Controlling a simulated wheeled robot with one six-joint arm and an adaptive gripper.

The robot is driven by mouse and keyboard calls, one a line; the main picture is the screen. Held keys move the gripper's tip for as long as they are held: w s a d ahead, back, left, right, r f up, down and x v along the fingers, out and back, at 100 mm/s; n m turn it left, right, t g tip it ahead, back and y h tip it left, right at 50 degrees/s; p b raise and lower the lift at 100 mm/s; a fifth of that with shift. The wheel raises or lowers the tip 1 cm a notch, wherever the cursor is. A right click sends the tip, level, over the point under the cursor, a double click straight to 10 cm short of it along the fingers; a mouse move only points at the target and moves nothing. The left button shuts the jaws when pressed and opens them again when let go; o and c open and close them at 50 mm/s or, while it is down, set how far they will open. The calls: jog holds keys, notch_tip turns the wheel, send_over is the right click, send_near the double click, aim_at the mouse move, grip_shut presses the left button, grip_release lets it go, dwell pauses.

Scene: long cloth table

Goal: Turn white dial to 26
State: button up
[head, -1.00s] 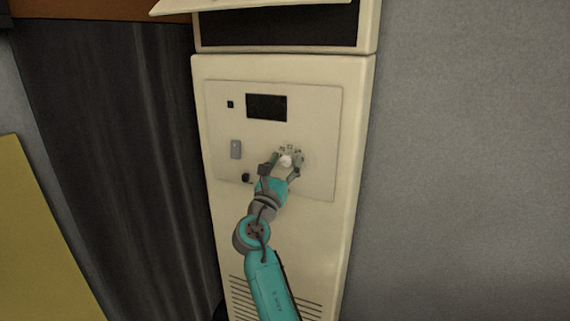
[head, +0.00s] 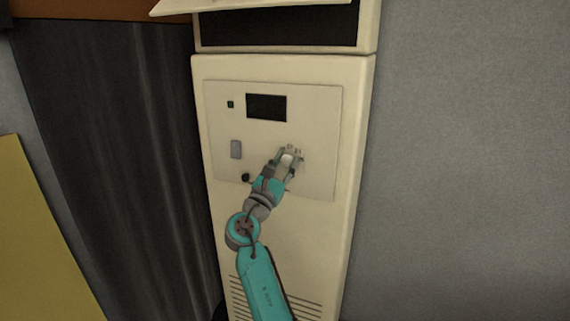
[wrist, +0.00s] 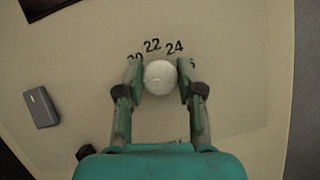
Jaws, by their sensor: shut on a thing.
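The white dial (wrist: 160,77) is a round knob on a cream panel, centred between my fingers in the wrist view. The numbers 22 and 24 show above it. Numbers to either side are partly covered by my fingers, and any pointer mark is too faint to read. My gripper (wrist: 159,82) is shut on the dial, one finger on each side. In the head view my gripper (head: 289,158) reaches up to the dial (head: 287,160) at the panel's lower right.
The panel (head: 310,110) on the cream cabinet also carries a dark display (head: 266,107), a small dark button (head: 230,104), a grey switch (head: 236,149) and a black knob (head: 245,178) left of my wrist. A grey wall (head: 460,150) stands to the right.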

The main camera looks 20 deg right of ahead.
jog(key=m+g, duration=0.1)
jog(key=m, duration=0.2)
jog(key=m+g+h, duration=0.1)
jog(key=m, duration=0.2)
jog(key=shift+m+g+h, duration=0.3)
jog(key=shift+g, duration=0.1)
jog(key=m+g, duration=0.2)
jog(key=m, duration=0.2)
jog(key=shift+m, duration=0.3)
jog(key=m+g, duration=0.1)
jog(key=m, duration=0.3)
jog(key=shift+m+g, duration=0.4)
jog(key=m+y, duration=0.1)
jog(key=m, duration=0.2)
jog(key=shift+g+y, duration=0.4)
jog(key=m+y, duration=0.1)
jog(key=m, duration=0.2)
jog(key=shift+m, duration=0.3)
jog(key=m+y, duration=0.2)
jog(key=m, duration=0.1)
jog(key=m+y, duration=0.2)
jog(key=m, duration=0.1)
jog(key=shift+t, duration=0.4)
jog(key=shift+m+t+y, duration=0.4)
jog(key=shift+m+y, duration=0.6)
jog(key=shift+m, duration=0.5)
